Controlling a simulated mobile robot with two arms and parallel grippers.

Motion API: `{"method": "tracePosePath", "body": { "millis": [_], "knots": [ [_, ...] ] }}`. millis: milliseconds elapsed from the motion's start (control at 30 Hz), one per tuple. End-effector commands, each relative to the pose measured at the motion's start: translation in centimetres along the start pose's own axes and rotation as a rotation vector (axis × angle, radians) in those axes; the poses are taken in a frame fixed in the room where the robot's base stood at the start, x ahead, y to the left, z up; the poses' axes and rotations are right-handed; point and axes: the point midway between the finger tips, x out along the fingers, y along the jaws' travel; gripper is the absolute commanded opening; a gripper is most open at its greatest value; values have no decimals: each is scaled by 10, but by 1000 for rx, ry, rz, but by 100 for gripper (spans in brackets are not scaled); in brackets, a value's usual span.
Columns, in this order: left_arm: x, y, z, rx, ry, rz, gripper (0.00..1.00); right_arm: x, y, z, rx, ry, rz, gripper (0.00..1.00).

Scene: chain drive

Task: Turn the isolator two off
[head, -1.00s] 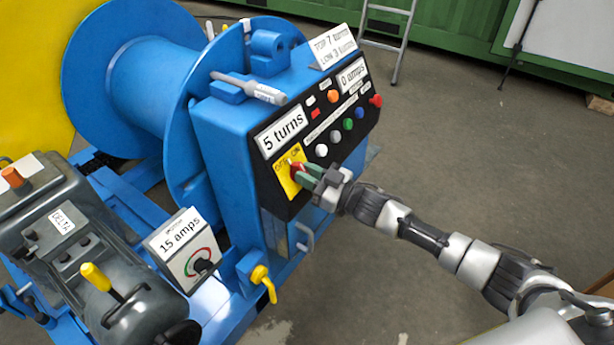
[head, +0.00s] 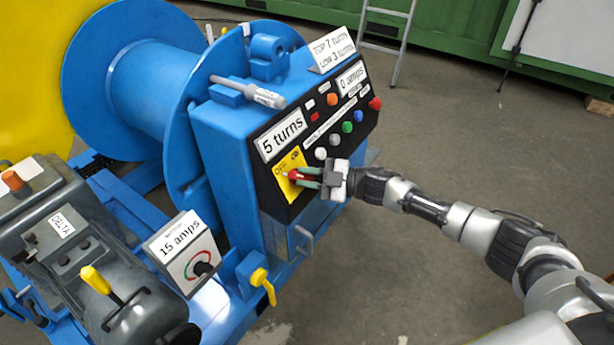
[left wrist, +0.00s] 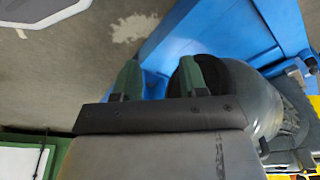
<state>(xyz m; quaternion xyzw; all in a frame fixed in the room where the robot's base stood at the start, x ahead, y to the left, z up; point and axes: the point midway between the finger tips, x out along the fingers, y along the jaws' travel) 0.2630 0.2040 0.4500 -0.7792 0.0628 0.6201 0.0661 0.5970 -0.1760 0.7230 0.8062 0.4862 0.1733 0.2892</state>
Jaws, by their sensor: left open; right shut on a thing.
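The isolator is a red rotary handle (head: 294,175) on a yellow plate (head: 287,191) at the lower left of the black control panel (head: 268,188). The plate has small lettering by the handle, too small to read fully. My right gripper (head: 298,177) is shut on the red handle, its green fingers on either side of it and pointing left. The handle lies about level in the picture and is partly hidden by the fingers. My left gripper (left wrist: 158,80) shows in the left wrist view, open and empty, with its green fingers apart, near blue framework and a dark rounded body.
Coloured buttons (head: 346,127) and signs reading "5 turns" (head: 282,135) and "0 amps" (head: 351,78) are on the panel. A blue drum (head: 150,75) stands behind.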

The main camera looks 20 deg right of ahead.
Motion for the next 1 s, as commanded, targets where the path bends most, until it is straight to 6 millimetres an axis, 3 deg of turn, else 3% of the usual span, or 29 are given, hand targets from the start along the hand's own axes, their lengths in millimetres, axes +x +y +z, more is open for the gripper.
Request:
{"method": "tracePosePath", "body": {
  "millis": [467,500,633,1000],
  "knots": [
    [0,0,-2,0,7,1,43,0,0,0,-12,-1,-8,0],
    [0,0,-3,0,7,1,43,0,0,0,-12,-1,-8,25],
    [-1,0,-3,0,8,1,43,0,0,0,-11,0,-7,45],
    [-2,0,-4,0,10,1,43,-8,0,1,-9,-2,-6,45]
  ]
}}
